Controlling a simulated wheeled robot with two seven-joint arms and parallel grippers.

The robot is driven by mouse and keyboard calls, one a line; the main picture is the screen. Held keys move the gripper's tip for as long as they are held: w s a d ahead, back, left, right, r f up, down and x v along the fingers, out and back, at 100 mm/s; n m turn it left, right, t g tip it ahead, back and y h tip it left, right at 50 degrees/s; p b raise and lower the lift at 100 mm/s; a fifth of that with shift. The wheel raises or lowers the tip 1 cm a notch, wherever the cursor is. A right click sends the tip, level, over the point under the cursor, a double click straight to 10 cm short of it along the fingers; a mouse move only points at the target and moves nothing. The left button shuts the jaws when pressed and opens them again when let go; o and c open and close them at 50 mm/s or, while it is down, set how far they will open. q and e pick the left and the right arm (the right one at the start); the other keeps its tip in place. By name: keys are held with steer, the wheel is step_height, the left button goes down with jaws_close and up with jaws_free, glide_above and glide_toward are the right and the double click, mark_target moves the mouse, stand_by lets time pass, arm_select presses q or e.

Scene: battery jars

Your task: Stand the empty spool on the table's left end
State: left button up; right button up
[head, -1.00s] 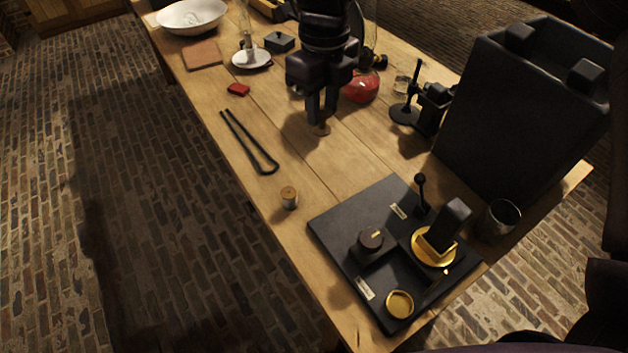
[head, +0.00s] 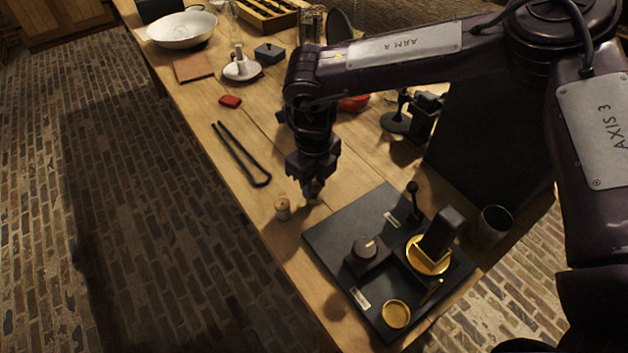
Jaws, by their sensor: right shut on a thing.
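My right gripper (head: 313,187) points down over the table, left of the dark board. It is shut on a small brownish thing, mostly hidden by the fingers, that looks like the empty spool. A small wooden cylinder (head: 282,208) stands upright on the table (head: 262,120), just left of the gripper and apart from it; I cannot tell whether it is a wound spool or a stopper. My left gripper is not in view.
The dark board (head: 330,232) with knob and brass parts lies at the near end, a metal cup (head: 492,226) beside it. A dark U-shaped rod (head: 240,155) lies near the left edge. Farther off are a red block (head: 230,101), a white saucer (head: 241,69) and a white bowl (head: 182,28).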

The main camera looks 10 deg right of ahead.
mark_target(314, 187)
steer(key=shift+f, duration=0.15)
steer(key=o, duration=0.9)
steer(key=shift+o, duration=0.2)
step_height(314, 187, up, 12)
steer(key=shift+r+b, duration=0.2)
steer(key=shift+b, duration=0.1)
